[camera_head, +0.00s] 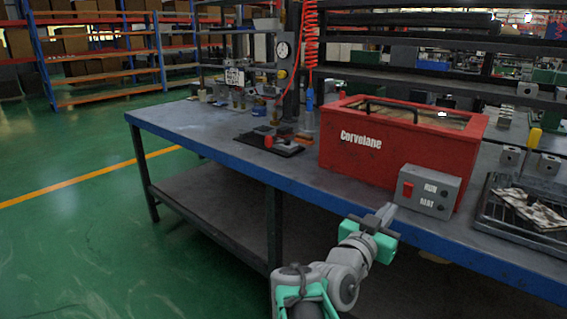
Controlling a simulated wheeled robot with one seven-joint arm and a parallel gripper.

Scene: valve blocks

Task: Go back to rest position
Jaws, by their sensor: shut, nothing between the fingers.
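My gripper (386,212) is at the end of my grey and green arm, in the lower middle of the head view. It is shut and empty, with its fingers pointing up and away toward the front edge of the workbench (185,125). In the picture it overlaps the bench's blue edge, just left of a grey control box (430,191) with a red switch. I cannot tell whether it touches the bench edge.
A red Corvelane box (350,160) stands on the bench behind the control box. A black tray with a cloth (530,208) is at the right. Valve parts (268,140) lie left of the box. Open green floor (100,240) is at the left.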

